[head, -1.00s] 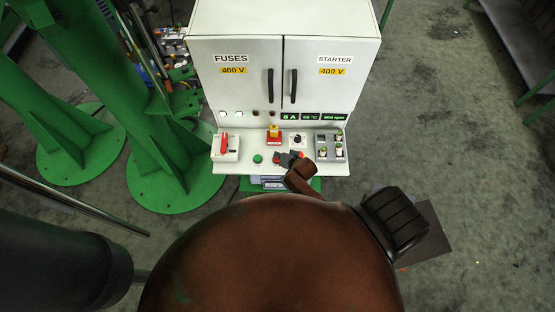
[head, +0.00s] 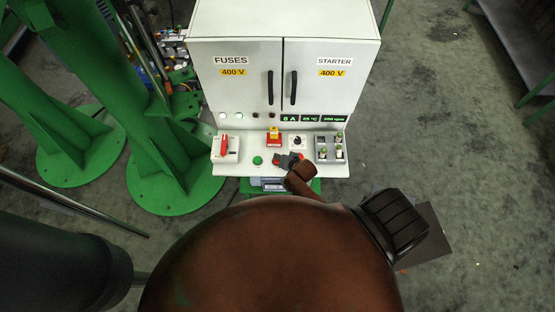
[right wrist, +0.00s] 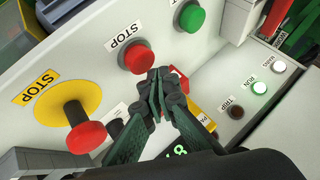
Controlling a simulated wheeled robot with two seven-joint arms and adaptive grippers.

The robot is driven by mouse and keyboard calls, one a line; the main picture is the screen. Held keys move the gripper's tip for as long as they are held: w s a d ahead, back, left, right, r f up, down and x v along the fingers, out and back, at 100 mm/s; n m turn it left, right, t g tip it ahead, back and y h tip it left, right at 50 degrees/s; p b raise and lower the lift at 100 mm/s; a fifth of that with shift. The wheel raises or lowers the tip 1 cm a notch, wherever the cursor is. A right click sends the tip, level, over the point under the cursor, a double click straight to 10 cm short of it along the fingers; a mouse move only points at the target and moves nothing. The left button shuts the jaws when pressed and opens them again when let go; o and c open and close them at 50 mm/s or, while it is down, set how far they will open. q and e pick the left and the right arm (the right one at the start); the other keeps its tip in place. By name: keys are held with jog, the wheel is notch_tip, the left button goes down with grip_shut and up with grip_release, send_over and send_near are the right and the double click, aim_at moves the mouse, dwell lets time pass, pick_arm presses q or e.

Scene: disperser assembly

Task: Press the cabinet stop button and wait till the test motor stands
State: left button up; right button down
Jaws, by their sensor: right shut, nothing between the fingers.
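The cabinet (head: 240,60) stands ahead with a sloped control shelf (head: 235,168). In the right wrist view the red stop button (right wrist: 137,57) sits beside its STOP label, next to a green button (right wrist: 190,15). My right gripper (right wrist: 158,82) is shut and empty, its fingertips right at the lower edge of the red button; I cannot tell whether they touch. In the head view my right gripper (head: 288,161) partly covers the shelf right of the green button (head: 257,160). The motor is not clearly identifiable. My left gripper is not in view.
A red mushroom button on a yellow collar (right wrist: 72,100) is close to the gripper. A red-and-yellow switch (head: 274,136), a red-handled switch (head: 225,147) and a socket box (head: 329,148) stand on the shelf. Lit displays (head: 312,119) show small figures. Green stands (head: 160,150) are at left.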

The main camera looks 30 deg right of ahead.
dwell(0.4)
jog(key=shift+w+f, duration=0.1)
jog(key=shift+f, duration=0.35)
jog(key=shift+f+b, duration=0.65)
jog(key=shift+f, duration=0.3)
dwell(0.8)
dwell(0.3)
jog(key=shift+r+p, duration=1.4)
jog(key=shift+p, duration=0.05)
notch_tip(320, 180, up, 5)
jog(key=p, duration=0.5)
jog(key=shift+r, duration=0.1)
